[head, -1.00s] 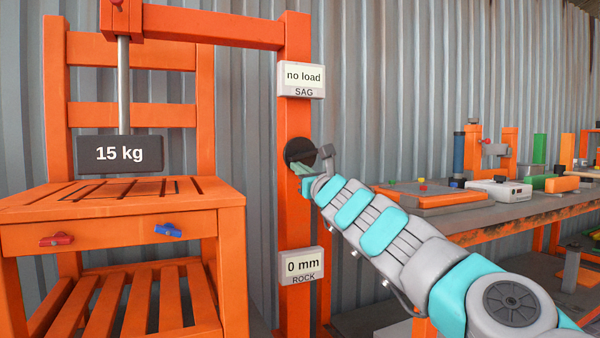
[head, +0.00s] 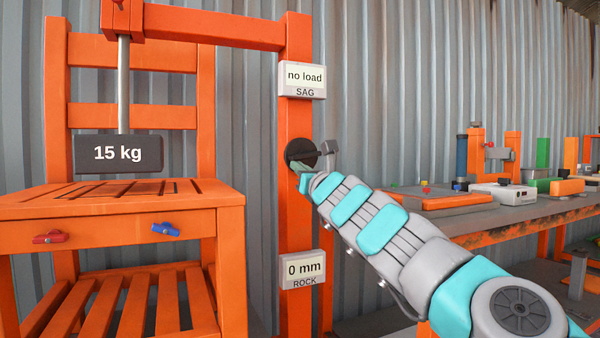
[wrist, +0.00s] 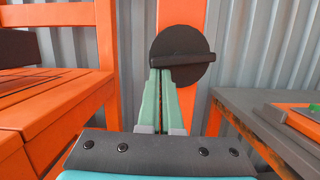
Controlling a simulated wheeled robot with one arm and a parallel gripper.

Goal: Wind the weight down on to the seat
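The dark 15 kg weight (head: 118,153) hangs on a grey rod (head: 124,85) just above the orange slatted seat (head: 210,205), with a gap below it. A round dark disc with a crank bar (head: 300,152) is on the orange post (head: 296,215); it also shows in the wrist view (wrist: 190,75). The bar lies nearly level. My gripper (wrist: 163,75) has its pale green fingers close together at the disc's lower left, by the bar's left end. I cannot tell whether they hold it. The SAG display (head: 303,79) reads "no load" and the ROCK display (head: 303,269) "0 mm".
A workbench (head: 530,208) with several boxes and fixtures stands to the right. Red (head: 49,238) and blue (head: 166,229) knobs are on the seat's front rail. A corrugated metal wall (head: 400,100) is behind. My arm reaches in from the lower right.

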